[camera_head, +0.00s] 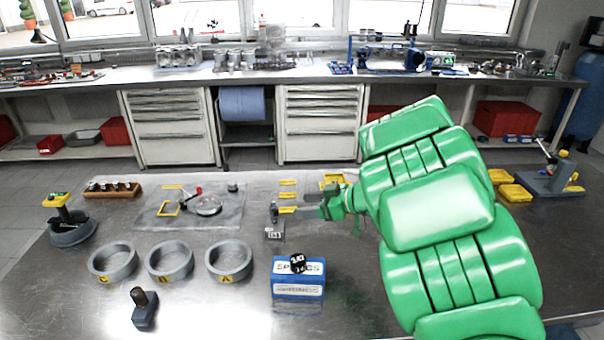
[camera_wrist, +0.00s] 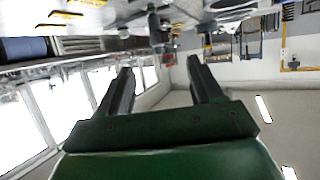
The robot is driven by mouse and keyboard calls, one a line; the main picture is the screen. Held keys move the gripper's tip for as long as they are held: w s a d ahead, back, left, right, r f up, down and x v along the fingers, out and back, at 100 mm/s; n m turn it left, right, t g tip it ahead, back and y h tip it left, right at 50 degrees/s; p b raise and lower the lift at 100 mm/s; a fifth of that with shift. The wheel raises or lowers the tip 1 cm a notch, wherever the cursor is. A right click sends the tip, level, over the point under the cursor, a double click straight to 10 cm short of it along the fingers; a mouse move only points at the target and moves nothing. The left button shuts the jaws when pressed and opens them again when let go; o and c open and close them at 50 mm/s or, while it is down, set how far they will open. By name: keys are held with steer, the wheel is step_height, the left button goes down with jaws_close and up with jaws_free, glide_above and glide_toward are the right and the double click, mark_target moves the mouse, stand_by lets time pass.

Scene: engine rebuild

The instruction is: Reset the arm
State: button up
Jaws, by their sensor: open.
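My green arm reaches in from the right of the head view over the metal table (camera_head: 180,318). My gripper (camera_head: 302,204) is at its end near the middle of the table, pointing left. In the wrist view my gripper (camera_wrist: 160,72) shows two dark fingers spread apart with nothing held between them. A small grey post-like part (camera_head: 274,212) on a dark base stands just left of the fingertips in the head view. I cannot tell whether the fingers touch it.
A blue and white SPECS box (camera_head: 298,290) with a black die (camera_head: 297,263) on top stands in front. Three grey rings (camera_head: 112,276) and a dark stamp-like tool (camera_head: 144,310) are at left. Yellow trays (camera_head: 514,193) and a grey fixture (camera_head: 556,182) lie beyond my arm at right.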

steer(key=w+d+r+m+t+h, duration=0.3)
steer(key=d+r+h, duration=0.15)
steer(key=d, duration=0.35)
steer(key=w+d+r+m+t+h, duration=0.3)
steer(key=w+d+r+t+h, duration=0.15)
steer(key=d, duration=0.25)
steer(key=s+d+r+m+g+h, duration=0.1)
steer(key=s+d+m+g+h, duration=0.2)
steer(key=s+d+m+h, duration=0.6)
steer(key=s+a+f+m+g+y, duration=0.1)
steer(key=s+f+g, duration=0.25)
steer(key=s, duration=0.75)
steer(key=s+f+g+y, duration=0.15)
steer(key=s+g, duration=0.25)
steer(key=s, duration=0.7)
steer(key=s+a+n+g+y, duration=0.1)
steer(key=s+a+g, duration=0.1)
steer(key=s+a, duration=0.4)
steer(key=s+a+n+g+y, duration=0.1)
steer(key=s+a+g+y, duration=0.1)
steer(key=s+a, duration=0.5)
steer(key=s, duration=0.6)
steer(key=shift+s+a+r+n, duration=0.2)
steer(key=shift+s+r+n, duration=0.1)
steer(key=shift+r, duration=0.1)
